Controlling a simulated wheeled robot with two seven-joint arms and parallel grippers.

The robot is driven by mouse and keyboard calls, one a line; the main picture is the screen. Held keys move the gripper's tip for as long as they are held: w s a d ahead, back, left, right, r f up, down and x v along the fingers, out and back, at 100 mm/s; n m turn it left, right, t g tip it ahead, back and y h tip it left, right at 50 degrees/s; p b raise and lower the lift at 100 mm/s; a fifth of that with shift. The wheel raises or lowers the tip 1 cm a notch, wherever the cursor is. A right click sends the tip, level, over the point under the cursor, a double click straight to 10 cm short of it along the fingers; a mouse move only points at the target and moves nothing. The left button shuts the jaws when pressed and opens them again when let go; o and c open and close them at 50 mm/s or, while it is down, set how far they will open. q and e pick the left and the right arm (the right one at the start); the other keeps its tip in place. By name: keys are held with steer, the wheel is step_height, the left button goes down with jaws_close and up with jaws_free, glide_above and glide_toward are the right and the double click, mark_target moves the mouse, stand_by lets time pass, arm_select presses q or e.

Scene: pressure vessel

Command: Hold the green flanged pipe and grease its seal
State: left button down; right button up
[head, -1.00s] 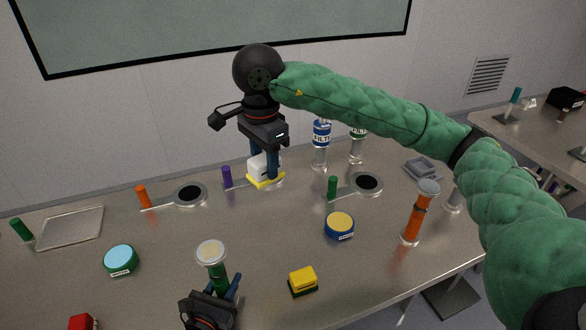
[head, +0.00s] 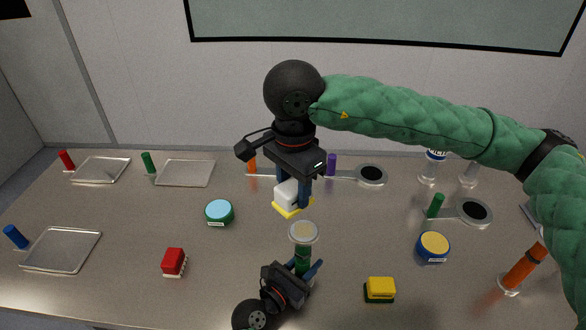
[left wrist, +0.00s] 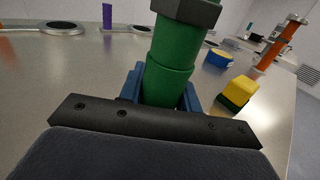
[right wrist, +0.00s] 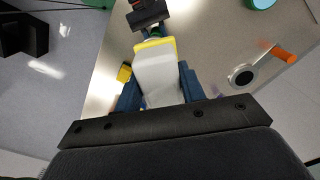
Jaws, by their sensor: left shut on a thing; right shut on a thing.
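The green flanged pipe (head: 303,257) stands upright near the front middle of the table, its pale round flange (head: 303,232) on top. My left gripper (head: 302,277) is shut around its green body, low down; the left wrist view shows the green pipe (left wrist: 172,65) between the blue fingers. The pipe's lower end is hidden. My right gripper (head: 292,190) is shut on a white block with a yellow underside (head: 287,199), also seen in the right wrist view (right wrist: 158,75). The block is in the air just above and behind the flange, apparently apart from it.
A teal-lidded tub (head: 219,212) stands behind left, a yellow-lidded blue tub (head: 432,247) to the right. A red block (head: 174,261) and a yellow block (head: 380,289) lie at the front. Metal trays (head: 62,250) are left; an orange pipe (head: 523,268) stands right.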

steer(key=shift+f, duration=3.6)
steer(key=shift+d+f, duration=0.4)
steer(key=shift+d, duration=1.65)
steer(key=shift+a, duration=2.05)
steer(key=shift+r, duration=4.05)
